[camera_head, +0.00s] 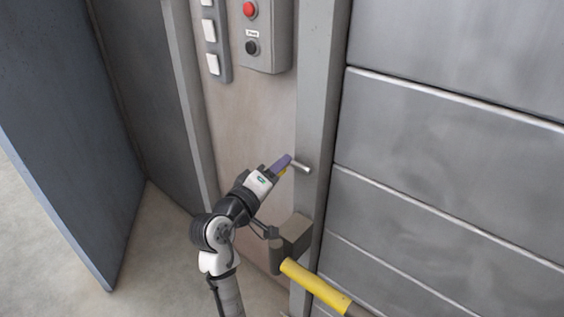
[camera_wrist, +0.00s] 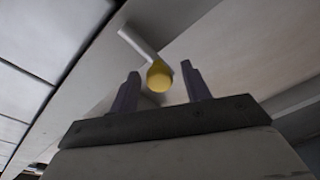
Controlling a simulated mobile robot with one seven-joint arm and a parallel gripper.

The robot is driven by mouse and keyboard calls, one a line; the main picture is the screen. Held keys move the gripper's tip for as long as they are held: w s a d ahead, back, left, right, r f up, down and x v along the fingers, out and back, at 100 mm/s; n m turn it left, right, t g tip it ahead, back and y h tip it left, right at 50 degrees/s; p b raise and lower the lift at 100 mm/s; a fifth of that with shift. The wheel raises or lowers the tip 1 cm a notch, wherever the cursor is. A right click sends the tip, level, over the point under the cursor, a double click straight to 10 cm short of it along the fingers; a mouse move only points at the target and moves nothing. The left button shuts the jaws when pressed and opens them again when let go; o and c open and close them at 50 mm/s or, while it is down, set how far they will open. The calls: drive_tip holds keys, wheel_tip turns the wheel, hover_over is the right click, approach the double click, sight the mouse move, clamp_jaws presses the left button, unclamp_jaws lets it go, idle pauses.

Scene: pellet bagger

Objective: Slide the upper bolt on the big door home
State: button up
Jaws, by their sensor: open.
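The big door (camera_head: 440,150) is a grey panelled surface on the right, beside a grey upright post (camera_head: 318,80). A short pale metal rod (camera_head: 301,167), which looks like the upper bolt, sticks out at the post; a bit of yellow shows by my fingers. In the wrist view the rod (camera_wrist: 136,42) leads to a round yellow knob (camera_wrist: 159,77). My gripper (camera_head: 285,163) is open, its purple fingers at the rod's left end. In the wrist view my gripper (camera_wrist: 161,84) has one finger on each side of the knob, with gaps showing. Contact cannot be told.
A yellow bar (camera_head: 316,286) juts out low from a grey block (camera_head: 297,235), below my gripper. A control box (camera_head: 265,35) with red and black buttons and a switch strip (camera_head: 212,40) are above. A blue-grey panel (camera_head: 55,130) stands left, with bare floor in front.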

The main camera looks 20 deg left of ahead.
drive_tip(key=shift+x, duration=1.2)
clamp_jaws()
